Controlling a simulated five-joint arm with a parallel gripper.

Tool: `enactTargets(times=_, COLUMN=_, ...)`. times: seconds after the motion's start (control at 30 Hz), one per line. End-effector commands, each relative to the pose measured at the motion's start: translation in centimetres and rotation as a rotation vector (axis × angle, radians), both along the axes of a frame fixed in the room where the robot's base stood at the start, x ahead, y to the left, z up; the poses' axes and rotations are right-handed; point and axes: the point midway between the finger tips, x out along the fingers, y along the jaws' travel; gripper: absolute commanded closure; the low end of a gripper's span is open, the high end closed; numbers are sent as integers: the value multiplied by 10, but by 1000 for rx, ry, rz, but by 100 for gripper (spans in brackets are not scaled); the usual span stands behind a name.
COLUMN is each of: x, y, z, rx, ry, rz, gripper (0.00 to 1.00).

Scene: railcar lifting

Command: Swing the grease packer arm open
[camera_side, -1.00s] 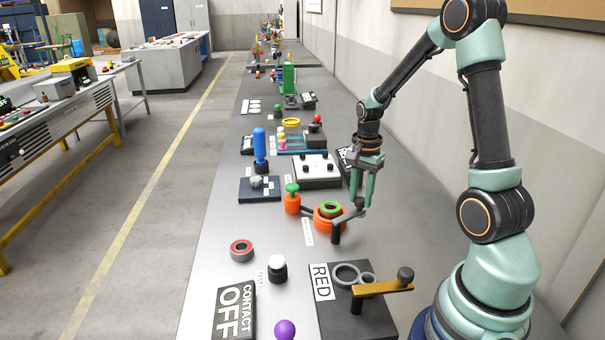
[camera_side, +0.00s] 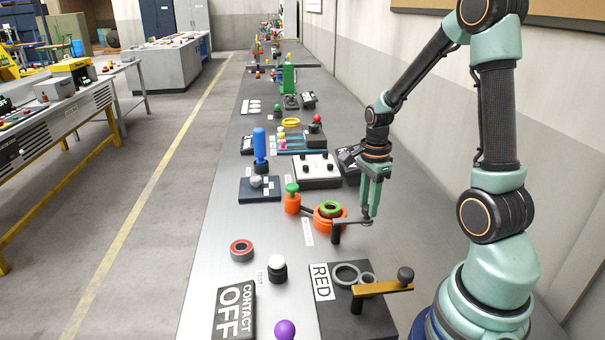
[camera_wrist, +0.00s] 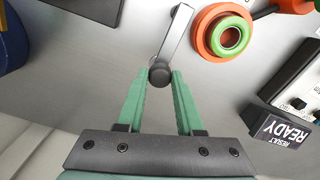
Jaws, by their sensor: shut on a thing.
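The grease packer has an orange round body with a green ring (camera_side: 329,211) and an orange pot with a green knob (camera_side: 292,196). The body also shows at the upper right of the wrist view (camera_wrist: 228,38). Its grey arm (camera_side: 351,223) runs from a dark post (camera_side: 336,234) out to the right, clear of the ring. In the wrist view the arm (camera_wrist: 177,36) ends in a dark round knob (camera_wrist: 160,75). My gripper (camera_side: 367,217) is shut on that knob, with a green finger on each side (camera_wrist: 161,82). The fingers partly hide the knob in the side view.
A black plate with a RED label, grey rings and a brass lever (camera_side: 380,288) stands nearer the camera. A white-topped box (camera_side: 317,170) is behind the packer. A red-ringed bearing (camera_side: 242,250) lies to the left. The bench right of the packer arm is bare.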

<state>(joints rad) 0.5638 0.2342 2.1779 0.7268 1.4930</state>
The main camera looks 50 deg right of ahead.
Motion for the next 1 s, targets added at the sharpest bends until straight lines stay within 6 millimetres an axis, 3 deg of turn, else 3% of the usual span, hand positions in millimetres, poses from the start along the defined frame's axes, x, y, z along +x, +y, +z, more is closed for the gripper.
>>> enactTargets(times=0.3, x=0, y=1, z=1, rx=1, ry=2, rz=-2, gripper=100)
enactTargets(times=0.33, x=0, y=1, z=1, rx=1, ry=2, rz=-2, gripper=57)
enactTargets(times=0.4, x=0, y=1, z=1, rx=1, ry=3, rz=-1, gripper=34)
enactTargets(times=0.77, x=0, y=0, z=3, rx=1, ry=2, rz=-1, gripper=34)
enactTargets(times=1.0, x=1, y=0, z=35, rx=-2, ry=-4, rz=-1, gripper=34)
